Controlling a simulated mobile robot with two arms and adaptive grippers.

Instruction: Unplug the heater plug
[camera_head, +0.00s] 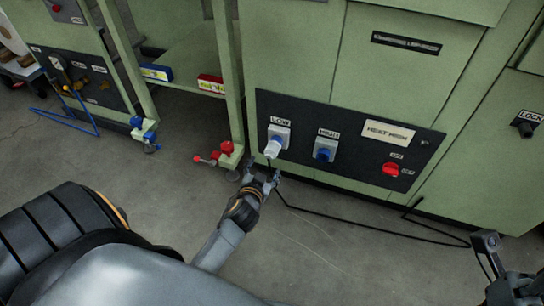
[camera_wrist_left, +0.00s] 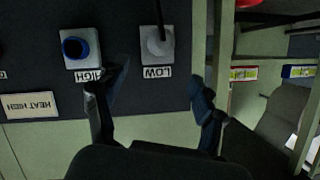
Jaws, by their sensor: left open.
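The white heater plug (camera_head: 273,147) sits in the socket labelled LOW (camera_head: 281,131) on the dark panel, with a black cable hanging from it. It also shows in the upside-down left wrist view (camera_wrist_left: 158,44), its cable running up the picture. My left gripper (camera_head: 264,172) is just below and in front of the plug. In the wrist view its two fingers stand wide apart (camera_wrist_left: 152,105), with the plug beyond the gap between them and apart from both. Part of my right arm's end (camera_head: 490,243) shows at the lower right; its fingers are not clear.
A blue socket labelled HIGH (camera_head: 325,150) is right of the plug. A red switch (camera_head: 390,169) is farther right on the panel. The black cable (camera_head: 350,219) lies along the floor. Red (camera_head: 226,150) and blue (camera_head: 146,132) valves stick out at left.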

